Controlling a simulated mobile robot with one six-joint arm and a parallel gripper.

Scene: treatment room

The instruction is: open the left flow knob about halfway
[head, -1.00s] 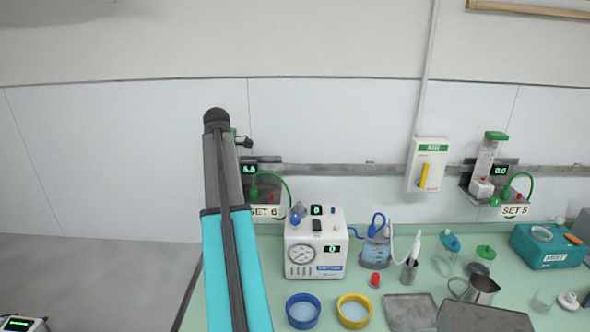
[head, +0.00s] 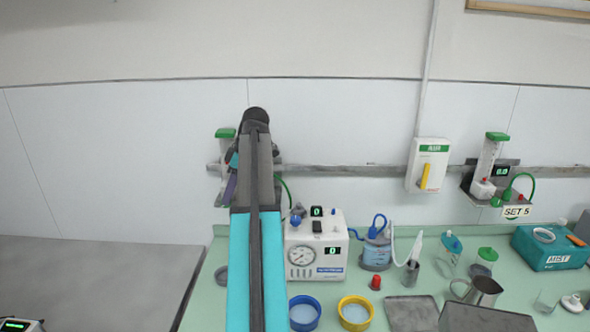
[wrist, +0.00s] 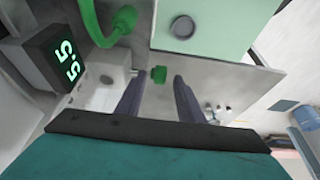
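In the wrist view a green flow knob (wrist: 159,74) sits on the left flow unit, just beyond and between my fingertips. My gripper (wrist: 158,84) is open, one dark finger to each side of the knob; I cannot tell whether either touches it. The unit's display (wrist: 69,62) beside it glows green and seems to read 5.5. In the head view my arm covers most of the left unit; its green cap (head: 225,133) shows at the arm's left.
The right flow unit (head: 487,165), labelled SET 5, hangs on the same wall rail (head: 370,170). A white gauge box (head: 317,244) stands on the counter below, near my arm. A green hose (wrist: 88,20) curves close to the left unit's display.

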